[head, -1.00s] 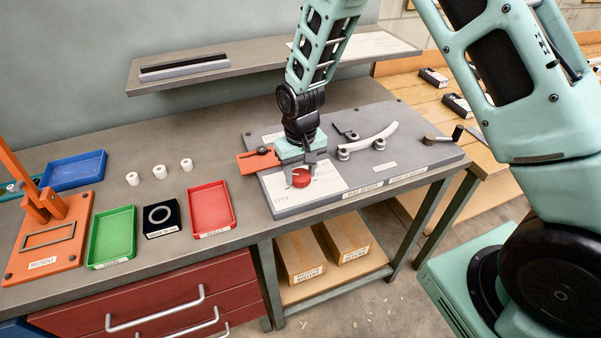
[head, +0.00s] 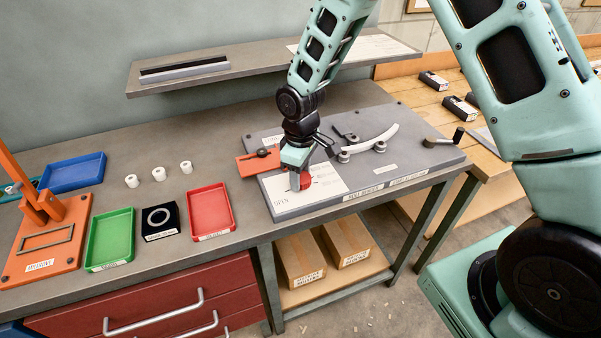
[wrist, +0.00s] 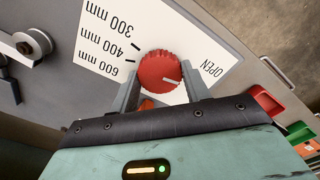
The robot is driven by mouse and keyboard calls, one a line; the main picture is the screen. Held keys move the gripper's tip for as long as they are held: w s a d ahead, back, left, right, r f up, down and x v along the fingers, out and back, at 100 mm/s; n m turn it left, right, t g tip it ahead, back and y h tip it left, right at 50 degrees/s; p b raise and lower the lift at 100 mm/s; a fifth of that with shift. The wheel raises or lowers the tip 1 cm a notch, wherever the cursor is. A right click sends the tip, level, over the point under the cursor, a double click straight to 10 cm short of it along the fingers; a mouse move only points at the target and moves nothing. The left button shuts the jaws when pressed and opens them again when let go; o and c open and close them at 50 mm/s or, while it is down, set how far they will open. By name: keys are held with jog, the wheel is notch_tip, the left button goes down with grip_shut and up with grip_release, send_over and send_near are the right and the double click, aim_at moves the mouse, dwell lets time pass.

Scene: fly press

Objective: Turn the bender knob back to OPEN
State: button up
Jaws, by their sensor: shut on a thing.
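The red bender knob (wrist: 158,70) sits on a white dial card (wrist: 185,32) marked OPEN at one end and 300, 400 and 600 mm at the other. In the wrist view my gripper (wrist: 160,82) has one finger on each side of the knob and is shut on it. The knob's white pointer line lies on the side towards the OPEN word, slanting a little below it. In the head view my gripper (head: 300,182) stands over the knob (head: 307,183) and hides part of it. The card (head: 332,181) lies on the grey bender plate (head: 425,158).
A curved pale bar (head: 376,139) lies between rollers behind the knob, and a crank handle (head: 442,139) stands at the right. An orange block (head: 257,162) lies left of the knob. Red (head: 211,211) and green (head: 111,238) trays stand further left.

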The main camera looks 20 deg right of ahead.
dwell(0.5)
jog(key=o, duration=1)
notch_tip(320, 180, up, 18)
jog(key=b, duration=0.2)
jog(key=shift+f+b, duration=0.25)
jog(key=shift+b, duration=0.1)
jog(key=s+a+f, duration=0.1)
jog(key=s+a, duration=0.2)
jog(key=s, duration=1)
jog(key=s+a+m, duration=0.1)
jog(key=s+a, duration=0.2)
jog(key=s, duration=1.1)
jog(key=shift+a+f+y, duration=0.15)
jog(key=shift+f+y, duration=0.15)
jog(key=shift+f, duration=0.05)
